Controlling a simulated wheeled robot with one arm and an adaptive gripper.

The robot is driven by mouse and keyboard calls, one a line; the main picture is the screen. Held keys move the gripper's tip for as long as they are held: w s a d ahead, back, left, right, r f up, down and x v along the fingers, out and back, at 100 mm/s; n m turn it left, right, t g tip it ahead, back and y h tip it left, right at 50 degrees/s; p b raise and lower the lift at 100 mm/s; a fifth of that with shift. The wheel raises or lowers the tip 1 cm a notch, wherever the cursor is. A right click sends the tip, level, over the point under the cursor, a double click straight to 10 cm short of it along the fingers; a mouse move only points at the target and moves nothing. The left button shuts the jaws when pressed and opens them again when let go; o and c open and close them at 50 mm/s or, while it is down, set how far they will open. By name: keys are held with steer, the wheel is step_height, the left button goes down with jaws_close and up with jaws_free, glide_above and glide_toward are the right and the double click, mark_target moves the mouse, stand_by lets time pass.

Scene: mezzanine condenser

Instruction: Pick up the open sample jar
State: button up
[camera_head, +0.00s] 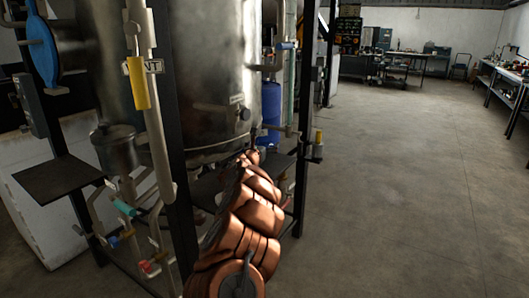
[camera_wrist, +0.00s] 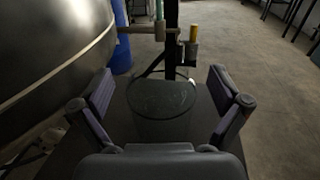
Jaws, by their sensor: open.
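The open sample jar (camera_wrist: 163,100) shows in the wrist view as a clear glass vessel with a round open rim. It stands upright on a dark flat shelf (camera_wrist: 70,160). My gripper (camera_wrist: 163,95) is open, with one finger to the left and one to the right of the jar. Gaps show between the fingers and the glass. The jar's lower part is partly hidden by the gripper's body. In the head view my copper-coloured arm reaches in beside the tank, and the arm and frame hide the jar and the gripper's fingers.
A large steel tank (camera_head: 215,75) stands close to the left of the jar. A black frame post (camera_head: 305,120), pipes and a valve with a yellow handle (camera_wrist: 193,35) stand beyond it. A blue drum (camera_head: 270,112) is behind. Open concrete floor (camera_head: 410,190) lies to the right.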

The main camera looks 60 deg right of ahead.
steer(key=c, duration=1.3)
steer(key=shift+c, duration=0.4)
steer(key=shift+r, duration=0.15)
